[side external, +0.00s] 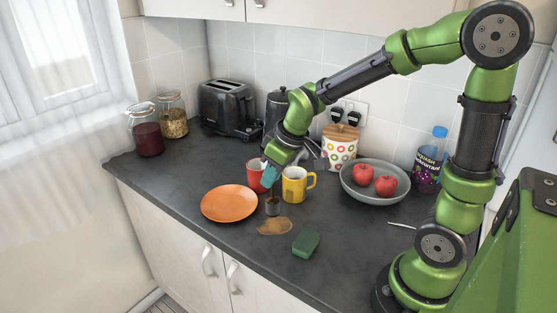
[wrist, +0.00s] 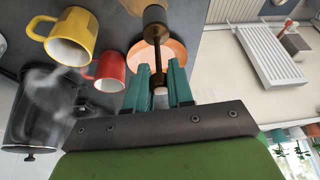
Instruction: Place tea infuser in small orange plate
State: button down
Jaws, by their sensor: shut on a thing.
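The small orange plate (side external: 228,204) lies flat and empty, just left of the infuser. It also shows behind the stem in the wrist view (wrist: 178,54). I cannot tell whether the infuser touches the counter.
A brown spill (side external: 274,227) and a green sponge (side external: 306,243) lie in front. A grey bowl (side external: 375,196) with red fruit stands right. The counter left of the plate is clear.

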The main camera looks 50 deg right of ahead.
jog(key=w+f, duration=0.2)
jog(key=w, duration=0.6)
jog(key=w+f, duration=0.3)
jog(key=w, duration=0.4)
jog(key=shift+w+d+f, duration=0.2)
jog(key=shift+w, duration=0.2)
jog(key=shift+f, duration=0.15)
jog(key=c, duration=1)
grip_release()
